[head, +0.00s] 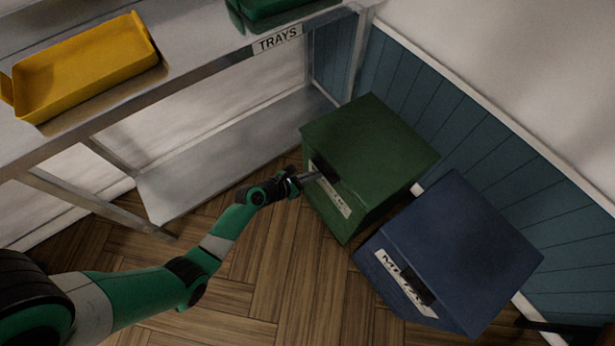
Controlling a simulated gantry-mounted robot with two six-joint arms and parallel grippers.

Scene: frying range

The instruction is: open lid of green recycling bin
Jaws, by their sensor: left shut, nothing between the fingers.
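The green recycling bin (378,143) stands on the floor at the right of centre, against the wall. Its lid lies flat and looks closed. A dark handle or slot and a white label (336,201) are on its front. My left gripper (316,175) is shut, with its fingertips at the dark handle area near the lid's front edge. I cannot tell whether the tips touch the bin. My right gripper is not in view.
A blue bin (462,245) with a white label stands close to the green bin's right. A metal shelf (225,140) marked "TRAYS" is at the left and holds a yellow tray (85,70) and a green tray (275,10). The wooden floor (280,275) in front is clear.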

